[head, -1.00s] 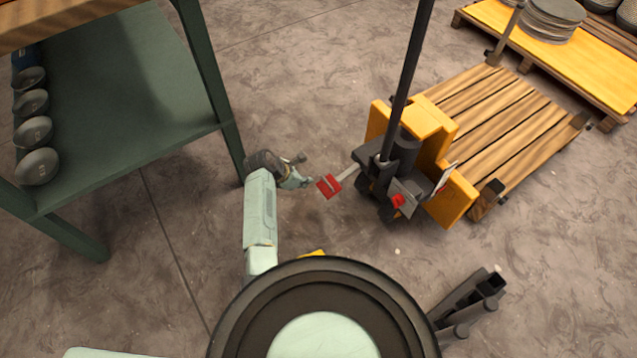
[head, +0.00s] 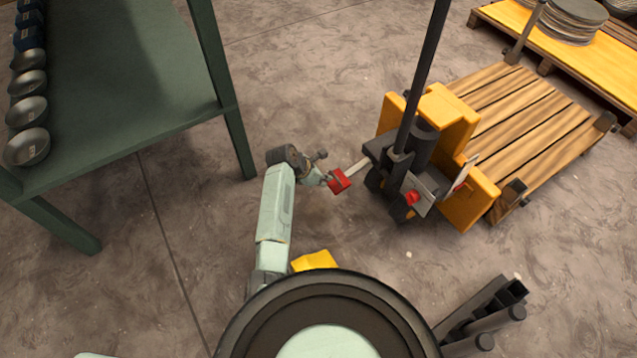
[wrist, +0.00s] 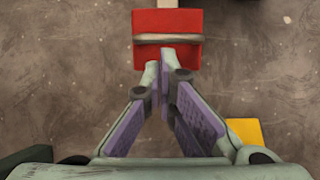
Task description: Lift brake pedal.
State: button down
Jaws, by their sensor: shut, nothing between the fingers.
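The red brake pedal (head: 340,180) sits at the end of a pale lever that sticks out from the yellow pallet jack (head: 437,115). In the wrist view the red pedal (wrist: 168,22) is at top centre with a grey band across it. My gripper (head: 327,179) is at the pedal's left side in the head view. In the wrist view my gripper (wrist: 159,68) has its fingertips together and empty, overlapping the pedal's near edge. I cannot tell whether they touch it or are under it.
A green shelf (head: 130,85) with metal bowls (head: 27,146) stands at left. A wooden pallet (head: 525,115) lies behind the jack. A yellow piece (head: 315,261) and dark tubes (head: 485,318) are near my base. The floor between shelf and jack is mostly clear.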

jog(key=shift+b+x, duration=0.5)
jog(key=shift+x, duration=0.3)
